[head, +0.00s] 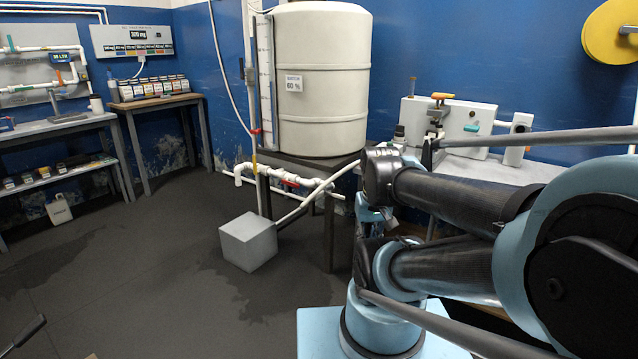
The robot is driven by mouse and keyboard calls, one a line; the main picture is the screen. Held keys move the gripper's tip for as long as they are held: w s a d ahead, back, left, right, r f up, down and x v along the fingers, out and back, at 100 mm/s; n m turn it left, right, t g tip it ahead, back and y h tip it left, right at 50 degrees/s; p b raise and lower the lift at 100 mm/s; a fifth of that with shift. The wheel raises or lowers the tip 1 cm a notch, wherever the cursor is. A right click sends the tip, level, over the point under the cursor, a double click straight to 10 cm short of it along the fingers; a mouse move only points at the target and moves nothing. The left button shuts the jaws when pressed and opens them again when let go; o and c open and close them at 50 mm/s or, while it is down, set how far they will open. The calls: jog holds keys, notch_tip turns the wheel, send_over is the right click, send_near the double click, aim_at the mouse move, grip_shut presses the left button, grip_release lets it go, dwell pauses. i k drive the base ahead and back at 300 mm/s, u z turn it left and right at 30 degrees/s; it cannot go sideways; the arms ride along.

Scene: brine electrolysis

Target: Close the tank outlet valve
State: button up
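The large off-white tank (325,75) stands on a dark stand (330,235) against the blue wall. A white outlet pipe (262,173) runs below the tank at the front of the stand. A small red valve handle (291,182) sits on this pipe and seems to lie roughly along it; its exact angle is too small to tell. Another red handle (256,132) is higher up, on the thin vertical line beside the tank. My folded arm fills the right side, right of the pipe. I cannot make out my gripper's fingers.
A grey box (249,242) stands on the floor below the pipe. A bench with a white device (455,115) is behind my arm. Tables with bottles (150,88) and pipework (50,75) line the left. The floor at centre left is clear.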

aim_at(283, 181)
jog(key=z, duration=0.05)
jog(key=i, duration=1)
